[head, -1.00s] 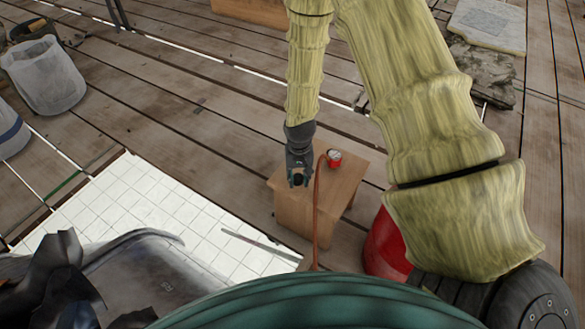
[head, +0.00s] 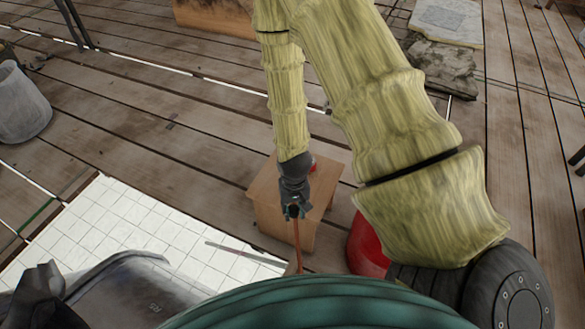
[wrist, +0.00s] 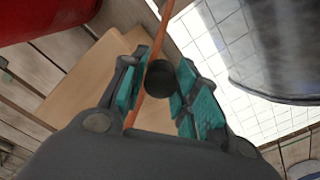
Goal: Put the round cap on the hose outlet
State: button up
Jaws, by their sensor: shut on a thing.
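My gripper (head: 293,211) is in front of the wooden box (head: 265,205) in the head view, at the lower end of my arm. In the wrist view its teal-padded fingers (wrist: 160,85) are shut on a small dark round cap (wrist: 160,77), whose flat face shows. An orange hose (head: 297,243) hangs down at the box front; in the wrist view it (wrist: 163,30) passes behind the cap. A red round part (head: 313,163) on the box top is mostly hidden by my arm. I cannot make out the hose outlet.
A red drum (head: 366,248) stands right of the box. A white tiled floor patch (head: 130,225) lies to the left, with a thin rod (head: 240,254) on it. A grey bucket (head: 20,105) is at far left.

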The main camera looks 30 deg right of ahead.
jog(key=w+a+r+n+p, duration=0.1)
jog(key=w+a+r+p, duration=0.2)
jog(key=r+p, duration=1.1)
jog(key=w+a+r+n+p, duration=0.2)
jog(key=w+a+r+p, duration=0.2)
jog(key=r+p, duration=1)
jog(key=w+a+r+n+p, duration=0.1)
jog(key=w+a+r+p, duration=0.3)
jog(key=r+p, duration=1)
jog(key=shift+w+a+r+n, duration=0.15)
jog(key=shift+a+r, duration=0.15)
jog(key=shift+r, duration=1)
jog(key=shift+a+r+n, duration=0.1)
jog(key=shift+a+r, duration=0.25)
jog(key=shift+r, duration=1)
jog(key=shift+w+a+r+n, duration=0.15)
jog(key=shift+a+r, duration=0.15)
jog(key=shift+r, duration=1)
jog(key=shift+s, duration=0.1)
